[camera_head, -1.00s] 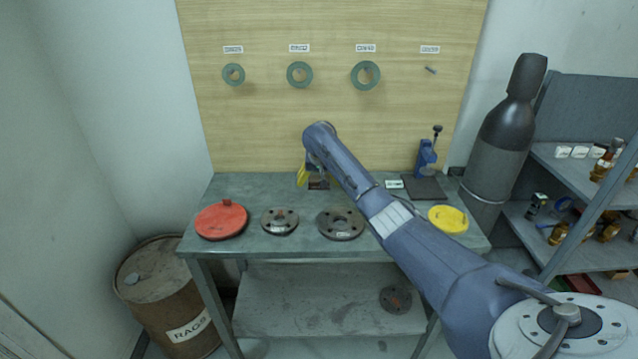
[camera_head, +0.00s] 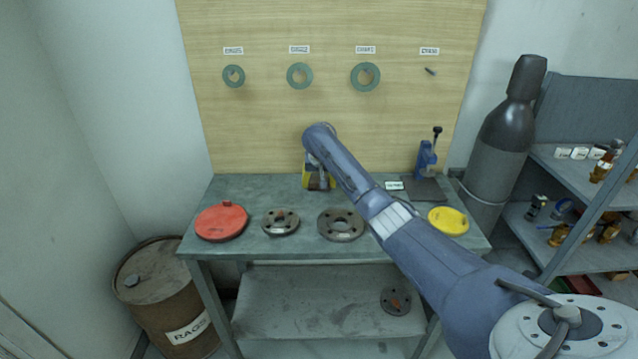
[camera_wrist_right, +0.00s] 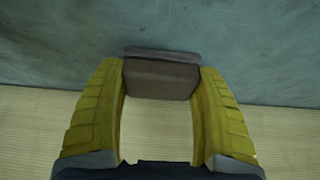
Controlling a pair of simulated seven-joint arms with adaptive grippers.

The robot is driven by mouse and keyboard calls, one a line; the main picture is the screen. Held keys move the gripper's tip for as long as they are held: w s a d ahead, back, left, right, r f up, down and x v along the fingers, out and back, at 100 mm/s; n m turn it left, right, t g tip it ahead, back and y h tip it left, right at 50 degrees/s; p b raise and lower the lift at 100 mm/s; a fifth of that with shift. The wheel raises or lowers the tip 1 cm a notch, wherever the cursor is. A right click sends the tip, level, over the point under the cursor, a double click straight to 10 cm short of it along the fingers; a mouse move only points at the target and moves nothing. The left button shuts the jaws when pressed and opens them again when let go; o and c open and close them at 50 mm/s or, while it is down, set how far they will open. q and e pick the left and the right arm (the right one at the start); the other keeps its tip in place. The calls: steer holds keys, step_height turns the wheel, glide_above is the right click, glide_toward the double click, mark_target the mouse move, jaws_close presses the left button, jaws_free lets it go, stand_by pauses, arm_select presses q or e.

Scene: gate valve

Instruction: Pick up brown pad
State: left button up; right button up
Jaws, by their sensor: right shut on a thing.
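The brown pad (camera_wrist_right: 160,78) is a small block between the two yellow fingers of my right gripper (camera_wrist_right: 160,85) in the right wrist view. The fingertips press on its two sides, and the gripper is shut on it. In the head view the right gripper (camera_head: 318,184) is at the back of the workbench (camera_head: 240,190), and the brown pad (camera_head: 317,182) shows in part below my arm. I cannot tell whether the pad touches the bench top. My left gripper is not in view.
On the bench stand a red disc (camera_head: 222,222), two grey flanges (camera_head: 280,222) (camera_head: 341,225), a yellow disc (camera_head: 448,221) and a blue tool (camera_head: 426,160) on a dark plate. A wooden board (camera_head: 330,110) rises behind. A shelf (camera_head: 590,180) and gas cylinder (camera_head: 500,135) are right.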

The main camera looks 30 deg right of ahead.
mark_target(319, 179)
step_height(319, 179, up, 20)
stand_by(0.6)
